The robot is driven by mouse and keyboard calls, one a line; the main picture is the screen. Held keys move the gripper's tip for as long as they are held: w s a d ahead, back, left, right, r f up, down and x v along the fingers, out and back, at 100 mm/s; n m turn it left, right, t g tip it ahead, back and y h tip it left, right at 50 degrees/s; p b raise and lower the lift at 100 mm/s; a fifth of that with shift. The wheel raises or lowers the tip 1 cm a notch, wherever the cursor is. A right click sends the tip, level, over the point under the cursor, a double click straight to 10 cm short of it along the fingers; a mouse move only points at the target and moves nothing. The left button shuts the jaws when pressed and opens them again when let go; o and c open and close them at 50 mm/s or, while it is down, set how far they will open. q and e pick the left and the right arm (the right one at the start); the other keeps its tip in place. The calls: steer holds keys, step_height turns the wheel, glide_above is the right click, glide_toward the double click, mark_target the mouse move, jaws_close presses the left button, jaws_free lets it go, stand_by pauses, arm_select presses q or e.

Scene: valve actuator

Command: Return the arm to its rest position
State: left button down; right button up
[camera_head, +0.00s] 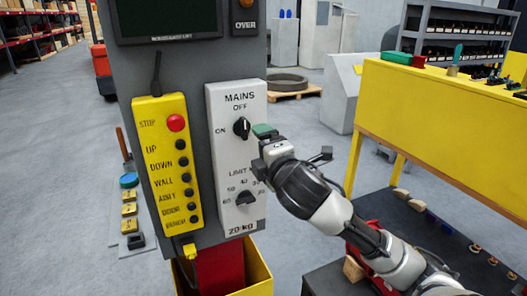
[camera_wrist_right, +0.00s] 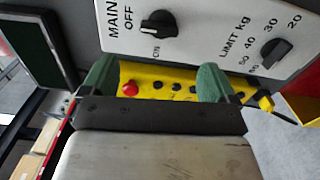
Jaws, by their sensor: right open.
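My right arm comes in from the lower right in the head view. Its gripper (camera_head: 262,139) is at the right edge of the white MAINS panel (camera_head: 222,160), beside the black mains knob (camera_head: 242,127). In the right wrist view the two green fingertips (camera_wrist_right: 156,80) are apart with nothing between them, so the gripper is open. The mains knob (camera_wrist_right: 160,23) and the limit knob (camera_wrist_right: 275,52) lie beyond the fingertips there. I cannot tell whether a fingertip touches the panel. The lower limit knob (camera_head: 245,198) is clear in the head view. My left gripper is not in view.
A yellow button box (camera_head: 165,160) with a red stop button (camera_head: 176,122) is on the grey column, left of the panel. A dark screen (camera_head: 165,20) is above. A yellow workbench (camera_head: 430,125) and a dark lower shelf with small parts stand at right. Grey floor is open at left.

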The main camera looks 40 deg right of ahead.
steer(key=shift+w, duration=0.1)
stand_by(0.3)
steer(key=w+d+f+m+g, duration=0.2)
steer(key=f, duration=0.9)
steer(key=w+d+f+m+g, duration=0.2)
steer(key=w+f+g, duration=0.1)
steer(key=f, duration=0.8)
steer(key=s+f+m+g+y, duration=0.1)
steer(key=s+f+m+g, duration=0.15)
steer(key=f, duration=0.95)
steer(key=s+f+m+g, duration=0.1)
steer(key=s+f, duration=0.3)
steer(key=f, duration=0.7)
steer(key=s+a+f+m+g+y, duration=0.1)
steer(key=s+a+f+m+g, duration=0.3)
steer(key=s+f, duration=0.9)
steer(key=s+a+f+m+g+y, duration=0.15)
steer(key=s+a+f, duration=0.45)
steer(key=s+f, duration=0.75)
steer(key=s+a+f+g, duration=0.1)
steer(key=s+a+f, duration=0.1)
steer(key=s, duration=0.5)
steer(key=s+a+f+g, duration=0.1)
steer(key=s+a, duration=0.3)
steer(key=s, duration=0.4)
steer(key=shift+f+m+g+b, duration=0.3)
steer(key=shift+f+m+b, duration=0.15)
steer(key=shift+f, duration=0.1)
steer(key=shift+s+a+y, duration=0.1)
steer(key=shift+y, duration=0.15)
